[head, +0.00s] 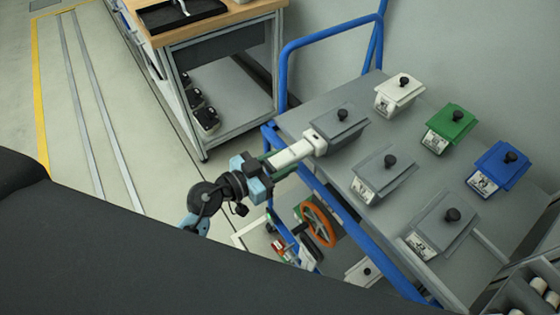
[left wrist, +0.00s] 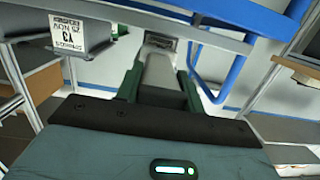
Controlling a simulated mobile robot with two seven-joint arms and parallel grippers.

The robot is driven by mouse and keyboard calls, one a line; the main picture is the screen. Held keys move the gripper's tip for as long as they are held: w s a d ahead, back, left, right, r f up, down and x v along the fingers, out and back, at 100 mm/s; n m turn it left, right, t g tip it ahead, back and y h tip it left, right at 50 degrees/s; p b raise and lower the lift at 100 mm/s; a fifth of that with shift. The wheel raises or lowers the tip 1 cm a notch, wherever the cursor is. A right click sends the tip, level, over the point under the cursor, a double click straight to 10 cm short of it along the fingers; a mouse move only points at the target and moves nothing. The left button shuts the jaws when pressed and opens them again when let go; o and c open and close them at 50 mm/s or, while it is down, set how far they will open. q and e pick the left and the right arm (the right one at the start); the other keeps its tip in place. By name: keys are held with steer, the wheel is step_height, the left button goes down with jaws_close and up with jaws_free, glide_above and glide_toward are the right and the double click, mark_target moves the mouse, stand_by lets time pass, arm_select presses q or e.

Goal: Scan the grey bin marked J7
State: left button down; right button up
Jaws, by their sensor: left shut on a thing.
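My left gripper (head: 268,166) is shut on a white handheld scanner (head: 294,153), also in the left wrist view (left wrist: 160,75). The scanner's head is at the cart's left edge, overlapping the front of a grey lidded bin (head: 341,122) in the head view; I cannot tell if they touch. Two more grey bins stand nearer, one in the middle (head: 384,172) and one in front (head: 440,225). A grey bin with a white label (left wrist: 70,40) shows inverted at upper left in the left wrist view; the label possibly reads J7. My right gripper is not in view.
The blue-framed cart's grey top (head: 335,172) also carries white (head: 399,97), green (head: 450,126) and blue (head: 499,166) bins. An orange wheel (head: 318,224) is below. A wood-topped bench (head: 215,22) stands behind. Floor at left is clear.

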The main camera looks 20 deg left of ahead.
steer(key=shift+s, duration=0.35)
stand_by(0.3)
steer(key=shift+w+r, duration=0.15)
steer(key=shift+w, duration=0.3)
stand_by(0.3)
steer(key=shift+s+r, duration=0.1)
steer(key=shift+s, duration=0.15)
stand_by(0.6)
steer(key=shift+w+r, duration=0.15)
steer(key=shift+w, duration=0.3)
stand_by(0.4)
arm_select(q)
steer(key=shift+w+p, duration=0.1)
steer(key=shift+p, duration=0.25)
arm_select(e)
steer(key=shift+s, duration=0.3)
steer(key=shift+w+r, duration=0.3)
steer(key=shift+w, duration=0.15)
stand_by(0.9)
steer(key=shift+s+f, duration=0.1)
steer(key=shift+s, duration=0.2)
arm_select(q)
steer(key=shift+r, duration=0.1)
